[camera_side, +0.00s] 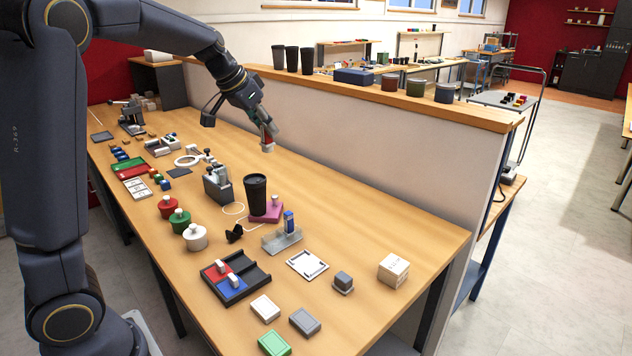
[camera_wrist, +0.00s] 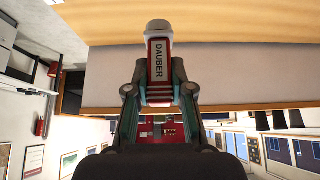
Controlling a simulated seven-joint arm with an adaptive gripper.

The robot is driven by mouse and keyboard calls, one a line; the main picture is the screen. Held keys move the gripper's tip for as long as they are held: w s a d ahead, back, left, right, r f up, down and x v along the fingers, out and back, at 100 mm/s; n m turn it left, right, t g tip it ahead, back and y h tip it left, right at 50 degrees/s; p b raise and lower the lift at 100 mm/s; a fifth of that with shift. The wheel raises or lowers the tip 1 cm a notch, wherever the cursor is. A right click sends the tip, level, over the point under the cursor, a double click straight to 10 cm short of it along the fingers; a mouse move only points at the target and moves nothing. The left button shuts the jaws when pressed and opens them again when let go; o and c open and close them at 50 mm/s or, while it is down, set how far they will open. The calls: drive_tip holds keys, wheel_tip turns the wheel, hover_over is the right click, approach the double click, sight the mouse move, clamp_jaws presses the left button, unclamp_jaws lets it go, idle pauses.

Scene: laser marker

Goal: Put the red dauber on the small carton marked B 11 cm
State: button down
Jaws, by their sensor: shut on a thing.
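My gripper (camera_side: 267,131) is shut on the red dauber (camera_side: 268,147), holding it in the air above the far side of the bench. In the wrist view the dauber (camera_wrist: 159,62) is red with a pale label reading DAUBER and a rounded white end. The fingers of my gripper (camera_wrist: 159,92) grip its sides.
Between gripper and carton stand a black cup (camera_side: 256,195), a pink block (camera_side: 268,211) and a metal stand with a blue piece (camera_side: 283,238). A grey cube (camera_side: 343,281) sits left of the carton. A partition (camera_side: 400,150) runs along the bench's back edge.

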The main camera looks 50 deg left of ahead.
drive_tip(key=shift+w+a+f, duration=0.1)
drive_tip(key=shift+f, duration=0.35)
drive_tip(key=d+f+m+h, duration=0.15)
drive_tip(key=d+f, duration=0.35)
drive_tip(key=d, duration=0.8)
drive_tip(key=d+f+m+h, duration=0.1)
drive_tip(key=d+f+m, duration=0.25)
drive_tip(key=d, duration=1.05)
hover_over(395, 263)
drive_tip(key=shift+g, duration=0.3)
drive_tip(key=shift+f, duration=6.85)
